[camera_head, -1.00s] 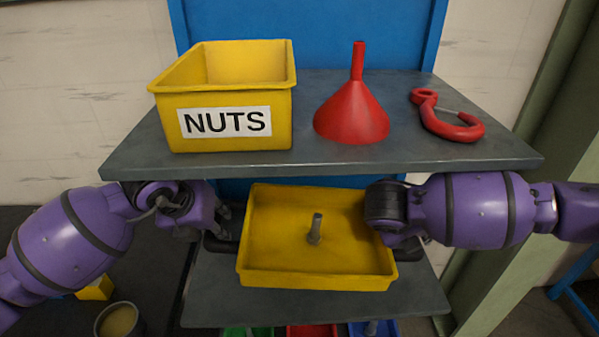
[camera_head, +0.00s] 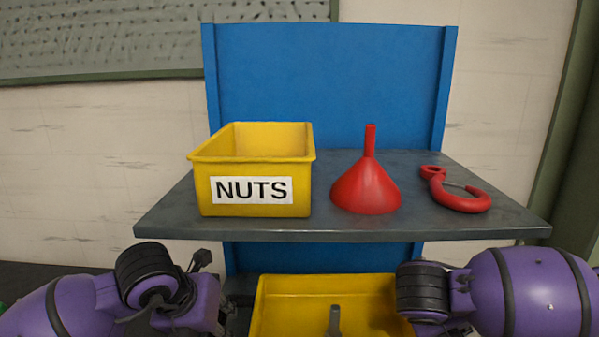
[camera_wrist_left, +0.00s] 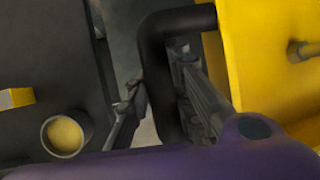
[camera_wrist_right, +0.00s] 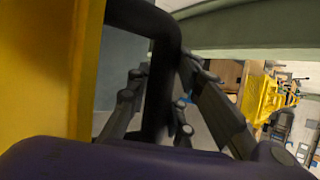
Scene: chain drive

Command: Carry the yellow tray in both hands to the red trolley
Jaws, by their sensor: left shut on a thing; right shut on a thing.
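The yellow tray (camera_head: 285,292) is at the bottom of the head view, below the shelf edge and partly cut off. A grey bolt-like peg (camera_head: 334,320) stands in it. My left gripper (camera_wrist_left: 160,98) is shut around the tray's black side handle (camera_wrist_left: 158,45), left of the tray. My right gripper (camera_wrist_right: 160,98) is shut around the opposite black handle (camera_wrist_right: 150,18). In the head view both gripper tips are mostly hidden or cut off at the bottom. The red trolley is not in view.
A grey shelf (camera_head: 330,233) of a blue rack (camera_head: 330,80) carries a yellow NUTS bin (camera_head: 252,165), a red funnel (camera_head: 366,188) and a red hook (camera_head: 458,195). A cup (camera_wrist_left: 66,134) and a yellow block (camera_wrist_left: 16,98) are at left. A green post (camera_head: 572,150) stands right.

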